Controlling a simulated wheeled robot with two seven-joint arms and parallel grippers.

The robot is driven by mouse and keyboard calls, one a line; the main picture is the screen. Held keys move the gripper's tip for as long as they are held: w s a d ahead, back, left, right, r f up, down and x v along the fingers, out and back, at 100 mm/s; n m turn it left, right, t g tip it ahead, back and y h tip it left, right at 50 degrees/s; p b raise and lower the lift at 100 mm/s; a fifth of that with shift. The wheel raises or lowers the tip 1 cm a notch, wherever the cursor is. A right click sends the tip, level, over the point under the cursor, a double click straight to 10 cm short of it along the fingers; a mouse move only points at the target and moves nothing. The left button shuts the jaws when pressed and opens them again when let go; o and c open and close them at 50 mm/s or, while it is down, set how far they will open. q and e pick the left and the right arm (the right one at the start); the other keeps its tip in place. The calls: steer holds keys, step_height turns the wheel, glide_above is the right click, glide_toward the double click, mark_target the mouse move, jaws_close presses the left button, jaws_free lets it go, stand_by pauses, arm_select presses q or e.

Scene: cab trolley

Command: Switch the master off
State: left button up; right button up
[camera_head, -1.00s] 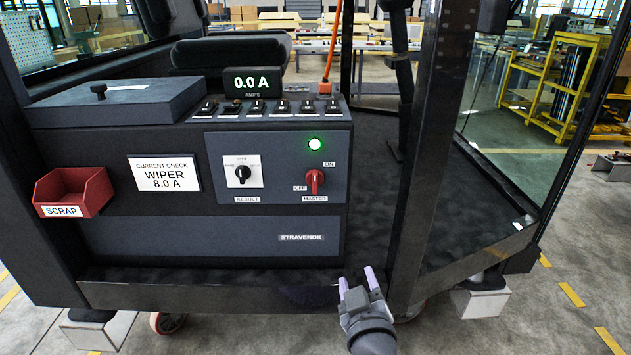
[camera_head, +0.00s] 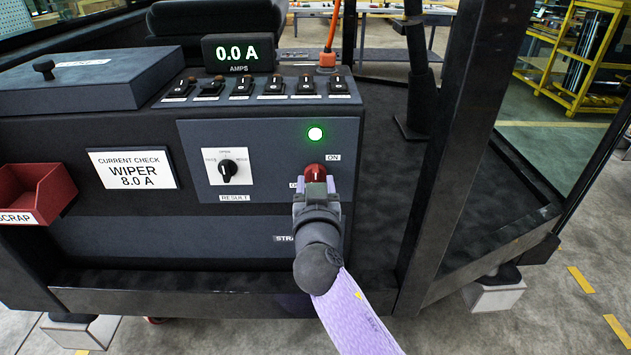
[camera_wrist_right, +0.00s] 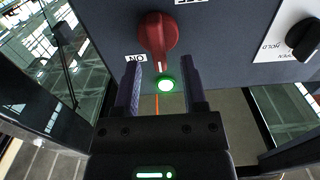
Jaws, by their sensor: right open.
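The red master knob (camera_head: 315,170) is on the grey panel, with its ON label (camera_head: 333,157) at its upper right. My gripper partly hides the OFF label and hides the MASTER label. The lamp (camera_head: 315,133) above the knob is lit green. My right gripper (camera_head: 315,184) is open in front of the knob, fingers towards it. In the right wrist view, which is upside down, the knob (camera_wrist_right: 158,38) lies beyond and between the fingertips (camera_wrist_right: 161,62); I see no contact. Its pointer is towards the lit lamp (camera_wrist_right: 166,85). My left gripper is not in view.
A black RESULT selector (camera_head: 227,171) is left of the knob. A row of black switches (camera_head: 242,86) runs along the top, under a display (camera_head: 237,53) reading 0.0 A. A red SCRAP bin (camera_head: 38,190) is at far left. A dark post (camera_head: 445,150) stands to the right.

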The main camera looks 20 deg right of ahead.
steer(key=shift+w+d, duration=0.2)
steer(key=shift+w, duration=0.45)
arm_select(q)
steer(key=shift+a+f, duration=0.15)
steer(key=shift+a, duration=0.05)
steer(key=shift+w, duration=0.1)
arm_select(e)
steer(key=shift+c, duration=0.2)
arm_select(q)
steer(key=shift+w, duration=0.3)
arm_select(e)
jaws_close()
